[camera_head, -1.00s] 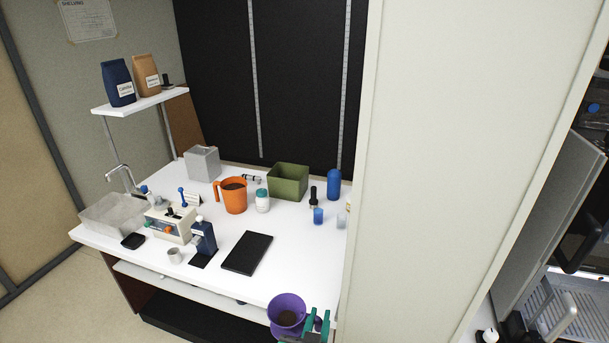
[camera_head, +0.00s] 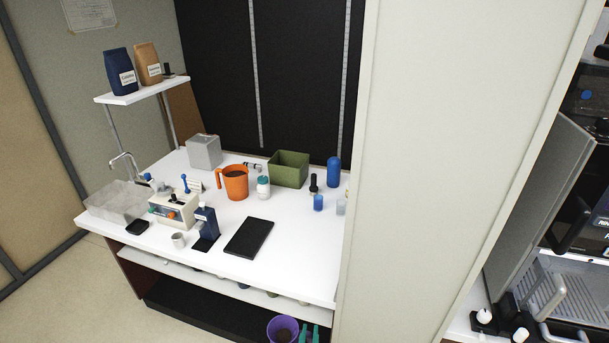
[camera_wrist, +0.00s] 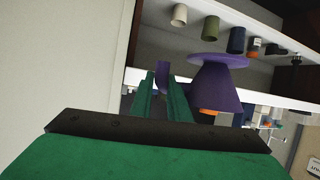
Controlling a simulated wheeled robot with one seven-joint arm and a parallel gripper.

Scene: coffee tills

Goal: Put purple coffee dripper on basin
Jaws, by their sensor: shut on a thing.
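The basin (camera_head: 98,207) is a grey, see-through-looking sink at the left end of the counter, under the tap.
A tall pale panel (camera_head: 450,130) stands close on the right.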

